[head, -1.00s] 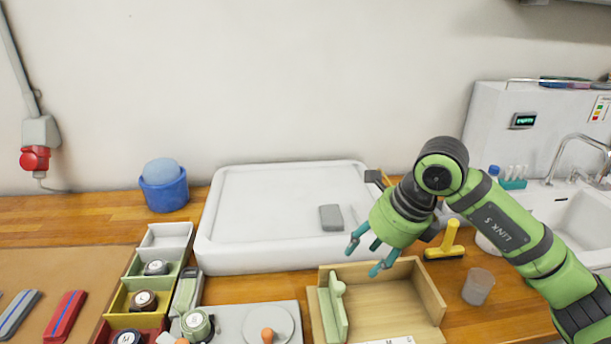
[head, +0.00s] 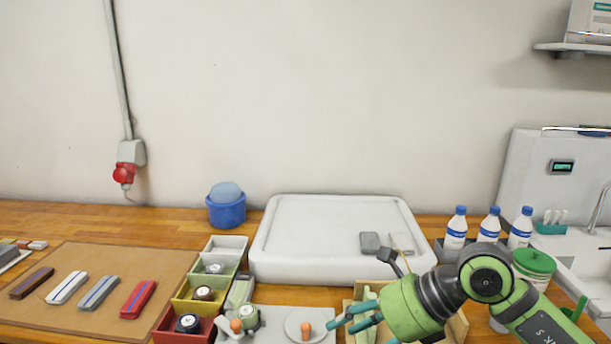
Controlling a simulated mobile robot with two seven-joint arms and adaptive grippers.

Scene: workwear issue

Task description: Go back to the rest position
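My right gripper (head: 352,312) comes in from the lower right, over the front of the worktop. Its teal fingers are spread apart with nothing between them. It is in front of the white tray (head: 300,268) and partly covers the wooden box (head: 457,327) below it. Whether the fingers touch the box cannot be told. My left gripper is not in view.
Colored bins (head: 196,294) with tape rolls stand left of the tray. A brown mat (head: 75,305) holds several bars at the left. White bottles (head: 489,226) and a green-lidded container (head: 534,268) stand behind my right arm. A blue bucket (head: 227,210) is near the wall.

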